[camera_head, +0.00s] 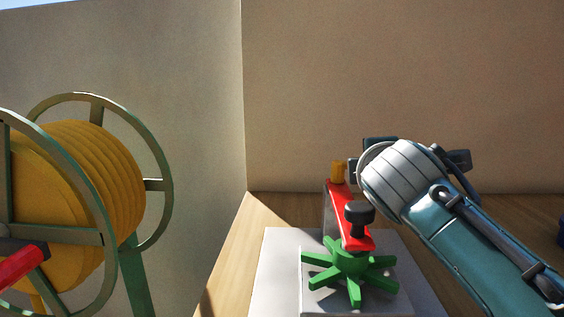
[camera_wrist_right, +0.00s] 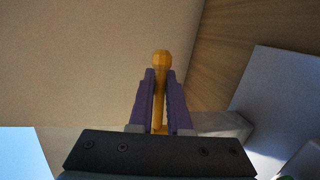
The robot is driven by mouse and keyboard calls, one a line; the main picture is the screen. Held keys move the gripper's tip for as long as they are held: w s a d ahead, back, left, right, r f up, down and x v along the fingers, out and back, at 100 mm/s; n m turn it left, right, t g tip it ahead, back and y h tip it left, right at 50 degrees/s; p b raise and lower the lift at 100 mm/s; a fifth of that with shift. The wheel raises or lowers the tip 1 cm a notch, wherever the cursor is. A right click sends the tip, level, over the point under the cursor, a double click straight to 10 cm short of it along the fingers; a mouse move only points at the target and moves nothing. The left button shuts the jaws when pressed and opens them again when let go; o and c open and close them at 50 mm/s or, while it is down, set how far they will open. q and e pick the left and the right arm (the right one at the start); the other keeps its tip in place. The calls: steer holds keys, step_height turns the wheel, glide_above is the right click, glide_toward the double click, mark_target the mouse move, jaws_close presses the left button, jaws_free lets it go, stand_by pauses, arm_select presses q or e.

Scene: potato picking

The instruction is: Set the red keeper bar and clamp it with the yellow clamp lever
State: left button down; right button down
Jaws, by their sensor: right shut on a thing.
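The red keeper bar (camera_head: 354,239) lies over a grey block on the pale base plate, above a green star-shaped wheel (camera_head: 350,264). A black knob (camera_head: 359,213) stands on the bar's near end. The yellow clamp lever (camera_head: 338,170) stands upright at the bar's far end. My right gripper (camera_head: 351,171) reaches it from the right, its fingers mostly hidden behind my wrist. In the right wrist view the lever (camera_wrist_right: 160,75) is between the two purple fingers of my right gripper (camera_wrist_right: 160,82), shut on it. My left gripper is not in view.
A large reel (camera_head: 100,190) wound with yellow material stands at the left in a green frame, with a red handle (camera_head: 22,263) at its front. The pale base plate (camera_head: 277,265) rests on a wooden table (camera_head: 232,255) against beige walls.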

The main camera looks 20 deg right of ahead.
steer(key=c, duration=0.9)
jaws_free()
steer(key=shift+o, duration=0.2)
